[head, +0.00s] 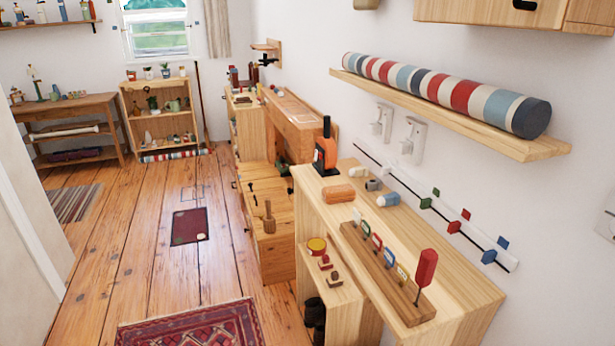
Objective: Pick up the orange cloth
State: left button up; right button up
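A small orange bundle (338,194) with rounded ends lies on the light wooden table (455,300) at the right, near its left edge. It looks like a folded or rolled cloth, though it is too small to be sure. Nothing appears to lie on top of it. Neither of my grippers is in view.
Beside the bundle are a black-and-orange tool (326,150), a grey piece (373,185) and a white-and-blue item (388,199). A wooden rack (385,262) with coloured pieces stands in front. A wall shelf (450,115) with a striped roll overhangs. Open floor (150,270) lies left.

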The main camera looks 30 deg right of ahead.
aim_at(345, 192)
jog(key=i+z, duration=0.15)
jog(key=i, duration=0.45)
jog(key=i+j+z, duration=0.1)
jog(key=i, duration=0.5)
jog(key=i+j+z, duration=0.15)
jog(key=i, duration=0.45)
jog(key=i+j+z, duration=0.2)
jog(key=i+z, duration=0.15)
jog(key=z, duration=0.15)
jog(key=i+j+z, duration=0.35)
jog(key=z, duration=0.15)
jog(key=i+j+z, duration=0.2)
jog(key=j+z, duration=0.3)
jog(key=i+j+z, duration=0.2)
jog(key=j+z, duration=0.3)
jog(key=l, duration=0.1)
